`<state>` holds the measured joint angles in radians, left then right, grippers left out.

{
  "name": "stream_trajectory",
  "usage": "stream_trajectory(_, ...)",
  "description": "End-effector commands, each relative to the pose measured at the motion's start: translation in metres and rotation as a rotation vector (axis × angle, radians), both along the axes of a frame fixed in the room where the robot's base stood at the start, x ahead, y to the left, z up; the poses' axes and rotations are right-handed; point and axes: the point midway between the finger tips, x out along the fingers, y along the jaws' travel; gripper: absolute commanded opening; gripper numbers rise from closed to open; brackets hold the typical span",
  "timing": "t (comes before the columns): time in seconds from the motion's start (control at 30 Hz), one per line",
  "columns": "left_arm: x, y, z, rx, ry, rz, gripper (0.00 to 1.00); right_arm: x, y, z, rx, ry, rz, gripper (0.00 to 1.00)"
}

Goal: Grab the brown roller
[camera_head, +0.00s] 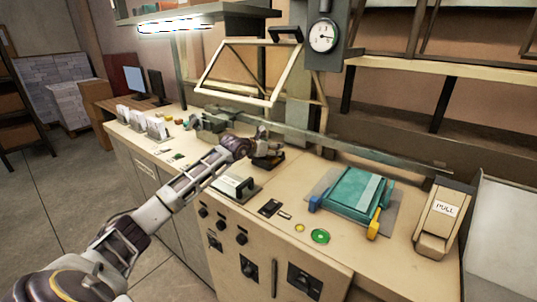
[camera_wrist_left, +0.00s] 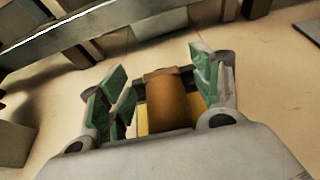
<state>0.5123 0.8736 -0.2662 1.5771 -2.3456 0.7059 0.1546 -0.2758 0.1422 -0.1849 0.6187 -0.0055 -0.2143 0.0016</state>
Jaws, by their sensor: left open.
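The brown roller (camera_wrist_left: 170,98) shows in the left wrist view as a short, upright-looking brown cylinder. It lies between the two green-padded fingers of my left gripper (camera_wrist_left: 160,78). The fingers are spread apart on either side of it, and I cannot tell whether either touches it. A yellow patch shows just below the roller's left side. In the head view my left gripper (camera_head: 268,153) is over the bench near the middle, in front of the long grey bar. The roller is too small and covered there to make out clearly. My right gripper is not in view.
A teal press-like block (camera_head: 358,193) with blue and yellow ends sits to the right. A beige PULL box (camera_head: 443,220) stands farther right. A long grey bar (camera_head: 330,141) runs behind the gripper. White card stands (camera_head: 157,128) are at left. Knobs line the bench front.

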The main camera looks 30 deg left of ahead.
Motion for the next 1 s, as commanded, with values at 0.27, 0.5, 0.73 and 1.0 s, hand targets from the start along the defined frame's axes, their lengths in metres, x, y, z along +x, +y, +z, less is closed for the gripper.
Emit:
stream_trajectory(0.27, 0.0011, -0.0004, -0.0008, 0.0, 0.0, 0.0, 0.64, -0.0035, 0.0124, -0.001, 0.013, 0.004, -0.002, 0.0)
stream_trajectory(0.5, 0.001, -0.0003, -0.0006, 0.0, 0.0, 0.0, 0.63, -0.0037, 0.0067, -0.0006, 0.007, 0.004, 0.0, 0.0)
stream_trajectory(0.73, 0.0009, -0.0003, -0.0006, 0.0, 0.0, 0.0, 0.33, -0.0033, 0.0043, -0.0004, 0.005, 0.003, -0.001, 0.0)
stream_trajectory(1.0, 0.001, -0.0001, 0.0003, 0.0, -0.002, 0.0, 0.08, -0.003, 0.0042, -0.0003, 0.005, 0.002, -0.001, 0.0)
